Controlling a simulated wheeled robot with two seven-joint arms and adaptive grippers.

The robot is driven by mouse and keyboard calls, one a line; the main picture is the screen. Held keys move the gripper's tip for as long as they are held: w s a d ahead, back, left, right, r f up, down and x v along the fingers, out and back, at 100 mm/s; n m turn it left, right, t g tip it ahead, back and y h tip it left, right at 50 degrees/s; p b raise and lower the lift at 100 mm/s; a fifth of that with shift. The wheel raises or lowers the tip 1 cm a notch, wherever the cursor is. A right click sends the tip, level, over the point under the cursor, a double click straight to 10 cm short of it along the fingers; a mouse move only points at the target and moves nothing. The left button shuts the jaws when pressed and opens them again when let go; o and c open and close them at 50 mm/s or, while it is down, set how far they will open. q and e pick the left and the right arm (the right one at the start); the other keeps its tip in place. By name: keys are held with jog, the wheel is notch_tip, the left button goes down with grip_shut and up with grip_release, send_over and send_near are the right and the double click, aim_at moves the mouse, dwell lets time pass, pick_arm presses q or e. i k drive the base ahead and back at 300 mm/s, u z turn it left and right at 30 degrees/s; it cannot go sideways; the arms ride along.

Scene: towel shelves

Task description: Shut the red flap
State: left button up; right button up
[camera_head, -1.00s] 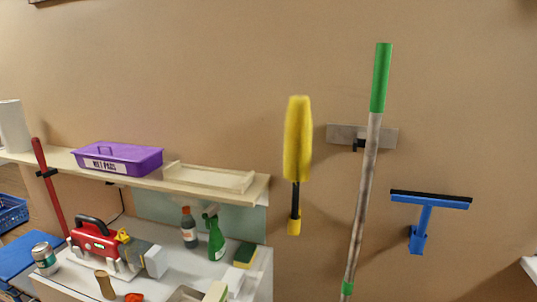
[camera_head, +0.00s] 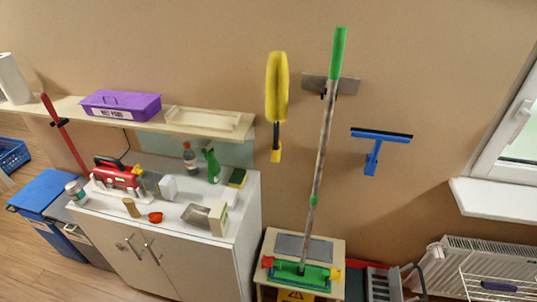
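No thing in view is plainly the red flap. A narrow red surface (camera_head: 368,264) shows low on the right of the wooden stand, partly hidden behind grey items. I cannot tell whether it is a flap, or whether it is open or shut. Neither my left nor my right gripper is in view.
The white counter (camera_head: 225,236) holds bottles, a red toolbox (camera_head: 117,176) and small items. The blue bin (camera_head: 50,190) stands at left. The radiator (camera_head: 500,262) and windowsill (camera_head: 495,195) are at right. Floor shows at lower left.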

aim_at(266, 262)
jog(key=z, duration=1.6)
jog(key=k, duration=0.95)
jog(key=u, duration=1.6)
jog(key=i, duration=0.45)
